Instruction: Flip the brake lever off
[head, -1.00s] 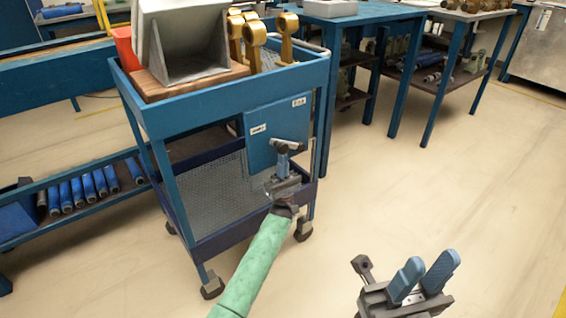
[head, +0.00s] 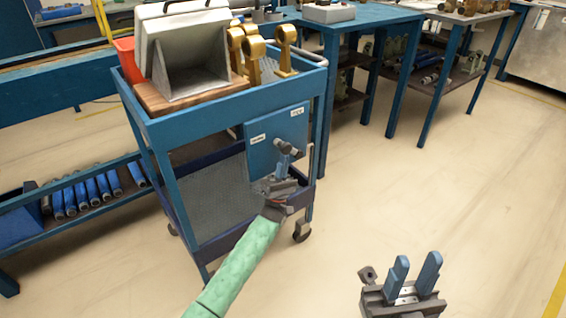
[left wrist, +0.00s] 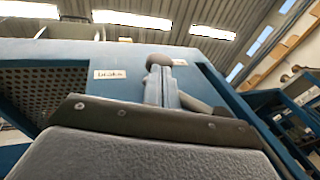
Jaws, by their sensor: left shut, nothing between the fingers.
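The brake lever (head: 291,150) is a dark bar with a round end on the blue panel on the cart's front side. Its left end sits higher than its right end. In the left wrist view its round dark knob (left wrist: 158,60) shows just beyond the fingertips. My left gripper (head: 284,162) is shut and empty, pointing up right at the lever; contact looks likely but cannot be told for sure. The fingers hide part of the lever. My right gripper (head: 416,264) is open and empty, over the floor at lower right.
The panel (head: 262,158) has a left label (head: 258,140), reading "brake" in the wrist view (left wrist: 109,74), and a right label (head: 297,112). The blue cart (head: 190,122) carries a grey hopper and gold parts. Open floor (head: 460,190) lies to the right.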

